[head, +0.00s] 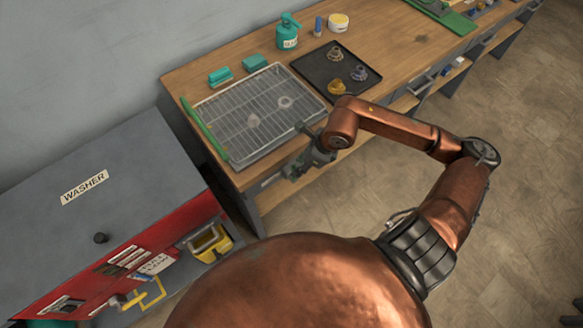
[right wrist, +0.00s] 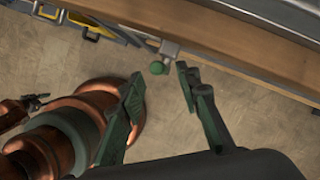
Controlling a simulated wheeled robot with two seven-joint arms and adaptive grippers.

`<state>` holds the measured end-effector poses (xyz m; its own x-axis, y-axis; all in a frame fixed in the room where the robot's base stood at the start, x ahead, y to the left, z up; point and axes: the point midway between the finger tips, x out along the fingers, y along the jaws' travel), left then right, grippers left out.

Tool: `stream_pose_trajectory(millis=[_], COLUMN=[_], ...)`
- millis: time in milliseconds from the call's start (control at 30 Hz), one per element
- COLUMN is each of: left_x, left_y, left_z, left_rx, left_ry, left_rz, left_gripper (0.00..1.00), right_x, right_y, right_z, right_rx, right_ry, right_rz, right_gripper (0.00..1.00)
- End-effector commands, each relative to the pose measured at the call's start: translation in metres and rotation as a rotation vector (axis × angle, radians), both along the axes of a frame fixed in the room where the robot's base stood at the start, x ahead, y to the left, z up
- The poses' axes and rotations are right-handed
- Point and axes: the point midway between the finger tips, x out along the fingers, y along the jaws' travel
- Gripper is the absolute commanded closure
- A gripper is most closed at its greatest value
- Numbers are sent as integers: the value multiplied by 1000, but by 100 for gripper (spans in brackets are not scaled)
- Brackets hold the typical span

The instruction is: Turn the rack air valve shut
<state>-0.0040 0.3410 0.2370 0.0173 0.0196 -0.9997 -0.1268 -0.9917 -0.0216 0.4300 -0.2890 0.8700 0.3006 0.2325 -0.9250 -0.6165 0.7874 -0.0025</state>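A green round knob (right wrist: 157,67) on a grey metal fitting (right wrist: 170,47) sticks out from the bench's front edge in the right wrist view; it looks like the rack air valve. The head view does not show it clearly, as my right gripper covers that area. My right gripper (right wrist: 160,84) is open and empty. The knob lies just beyond the gap between its fingertips, and I see no contact. In the head view the right gripper (head: 294,167) is at the bench's front edge, beside the wire rack (head: 240,120).
A grey and red washer (head: 110,190) stands to the left. The floor (head: 340,200) in front is clear.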

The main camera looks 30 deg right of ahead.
Motion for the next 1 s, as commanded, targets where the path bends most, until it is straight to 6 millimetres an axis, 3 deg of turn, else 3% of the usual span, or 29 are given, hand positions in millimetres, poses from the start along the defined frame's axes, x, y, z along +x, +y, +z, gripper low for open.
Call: stream_pose_trajectory(millis=[133,300,500,700,1000], left_x=[-9,-2,14,14,5], left_y=[0,0,-1,-1,-1], left_z=[-5,-8,-8,-8,-8], left_rx=[1,0,-2,-2,-1], left_ry=[12,4,-17,-18,-5], left_rz=[1,-1,-4,-4,-2], left_gripper=[60,60,60,60,60], right_x=[8,14,17,17,17], right_y=[6,12,14,15,15], right_z=[-24,-43,-50,-50,-49], right_rx=[4,5,3,3,3], right_ry=[1,0,-1,-1,-1], right_rz=[-1,1,2,3,3], right_gripper=[69,69,69,69,90])
